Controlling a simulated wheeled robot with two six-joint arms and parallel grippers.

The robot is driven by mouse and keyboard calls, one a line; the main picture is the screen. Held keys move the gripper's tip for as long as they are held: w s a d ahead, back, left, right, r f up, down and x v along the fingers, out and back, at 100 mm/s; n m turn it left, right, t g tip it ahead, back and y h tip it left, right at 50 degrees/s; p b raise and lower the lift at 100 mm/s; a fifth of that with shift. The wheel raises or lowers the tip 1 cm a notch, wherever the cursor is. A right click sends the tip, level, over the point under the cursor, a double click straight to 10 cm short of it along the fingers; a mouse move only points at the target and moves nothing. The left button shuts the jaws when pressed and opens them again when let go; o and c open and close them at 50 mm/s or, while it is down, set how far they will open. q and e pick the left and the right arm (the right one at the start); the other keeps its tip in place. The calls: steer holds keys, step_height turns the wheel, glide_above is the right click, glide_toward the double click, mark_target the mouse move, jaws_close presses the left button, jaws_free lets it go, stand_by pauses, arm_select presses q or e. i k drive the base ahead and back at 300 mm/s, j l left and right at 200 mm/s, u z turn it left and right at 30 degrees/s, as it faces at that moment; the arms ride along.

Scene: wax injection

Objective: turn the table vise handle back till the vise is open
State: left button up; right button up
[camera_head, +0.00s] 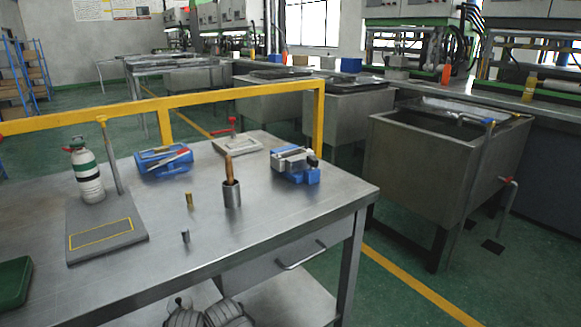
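A small blue and grey table vise (296,166) stands near the right back part of the steel workbench (290,222). Its grey metal jaws are on top of the blue body. A dark part, perhaps its handle, shows at its right end. The view is too small to tell how far apart the jaws are.
A wood-handled tool stands in a metal cup (232,194) left of the vise. A red-handled fixture (238,143), a blue tool tray (163,162) and a bottle (87,172) are also on the bench. A yellow rail (245,96) runs behind. The bench's front right is clear.

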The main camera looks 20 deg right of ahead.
mark_target(313, 162)
steer(key=l+z, duration=0.7)
steer(key=i+l, duration=0.05)
steer(key=l, duration=0.05)
